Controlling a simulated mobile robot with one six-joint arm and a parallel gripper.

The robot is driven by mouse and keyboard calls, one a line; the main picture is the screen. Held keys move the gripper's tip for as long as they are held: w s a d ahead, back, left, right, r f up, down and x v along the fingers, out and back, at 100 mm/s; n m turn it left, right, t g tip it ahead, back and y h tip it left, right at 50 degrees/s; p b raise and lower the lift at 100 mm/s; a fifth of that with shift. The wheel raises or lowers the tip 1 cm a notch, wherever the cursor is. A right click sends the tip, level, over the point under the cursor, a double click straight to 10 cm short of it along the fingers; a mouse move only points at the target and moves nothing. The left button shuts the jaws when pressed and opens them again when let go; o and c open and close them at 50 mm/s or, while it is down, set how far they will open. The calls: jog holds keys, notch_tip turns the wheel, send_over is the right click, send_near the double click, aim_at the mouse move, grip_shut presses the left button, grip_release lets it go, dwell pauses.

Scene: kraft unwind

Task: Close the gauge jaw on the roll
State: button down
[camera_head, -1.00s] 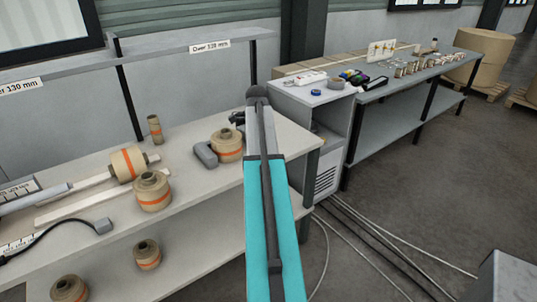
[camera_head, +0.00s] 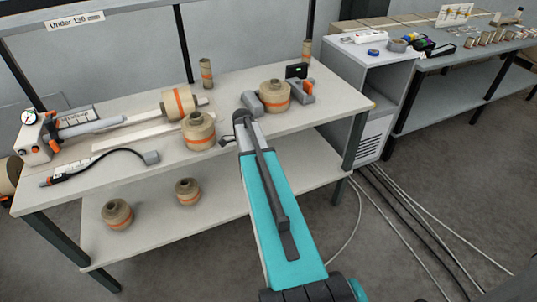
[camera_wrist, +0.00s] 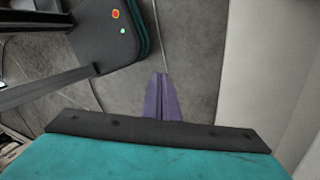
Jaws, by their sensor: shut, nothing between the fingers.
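The gauge stands on the bench with a kraft roll (camera_head: 275,94) between its grey jaws. Its left jaw (camera_head: 252,103) is close to the roll's left side. Its right jaw (camera_head: 303,92), with an orange part, is at the right side, and a dark display (camera_head: 296,71) with a green light stands behind. I cannot tell whether either jaw touches the roll. My gripper (camera_wrist: 161,82) shows in the wrist view as purple fingers, together and empty, over grey floor. In the head view my teal arm reaches toward the bench in front of the gauge, and the fingers cannot be made out.
Another roll (camera_head: 198,131) stands left of the gauge, and one sits on a shaft (camera_head: 178,103). A cabled tool (camera_head: 100,165) lies at the front left. Two rolls are on the lower shelf (camera_head: 260,190). A pale cabinet (camera_head: 375,95) stands right. Cables (camera_head: 400,220) cross the floor.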

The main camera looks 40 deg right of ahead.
jog(key=s+a+f+n+g, duration=0.1)
jog(key=s+a+f+n, duration=0.35)
jog(key=a+f, duration=0.4)
jog(key=s+a+f+n+g, duration=0.25)
jog(key=s+a+f, duration=0.25)
jog(key=a+f, duration=0.4)
jog(key=s+a+f+n+h, duration=0.1)
jog(key=s+a+f+n, duration=0.3)
jog(key=s+n, duration=0.4)
jog(key=s+a+f+n+t+h, duration=0.1)
jog(key=s+a+f+n, duration=0.4)
jog(key=n, duration=0.4)
jog(key=shift+s+a+f+b, duration=0.2)
jog(key=shift+s+a+b, duration=0.15)
jog(key=shift+s+a, duration=0.75)
jog(key=shift+s+d, duration=0.25)
jog(key=shift+s, duration=0.15)
